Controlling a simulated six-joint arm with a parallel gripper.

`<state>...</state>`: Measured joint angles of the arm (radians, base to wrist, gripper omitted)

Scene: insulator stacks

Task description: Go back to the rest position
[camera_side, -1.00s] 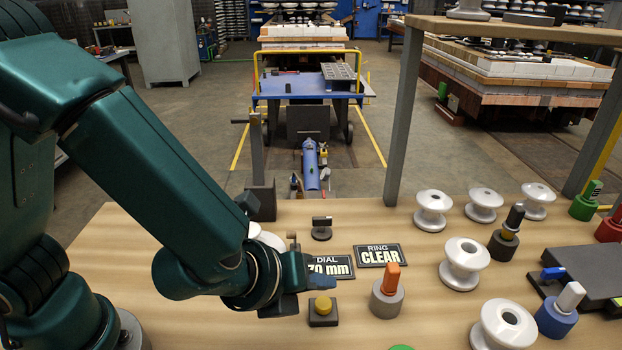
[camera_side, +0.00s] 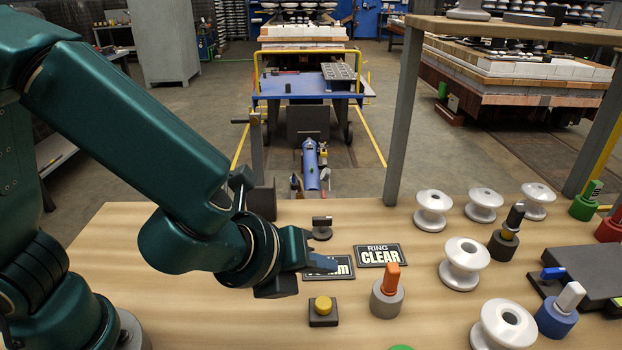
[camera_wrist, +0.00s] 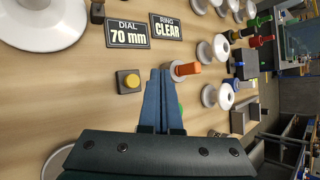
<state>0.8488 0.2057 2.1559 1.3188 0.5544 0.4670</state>
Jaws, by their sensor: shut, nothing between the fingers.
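My gripper (camera_side: 318,264) is shut and empty, held above the wooden table at the left of the side view, in front of the DIAL sign (camera_side: 342,272) and partly hiding it. In the wrist view its two blue fingers (camera_wrist: 161,72) are pressed together above the table. A yellow button on a dark base (camera_side: 323,311) stands just below and in front of the gripper. The wrist view shows the DIAL sign reading 70 mm (camera_wrist: 128,34) and the RING sign reading CLEAR (camera_wrist: 167,28).
An orange-topped grey peg (camera_side: 387,292) stands right of the button. Several white insulators (camera_side: 465,263) and pegs with coloured bases (camera_side: 557,314) stand to the right. A grey post (camera_side: 403,110) of a raised shelf rises at the back. The table's front left is bare.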

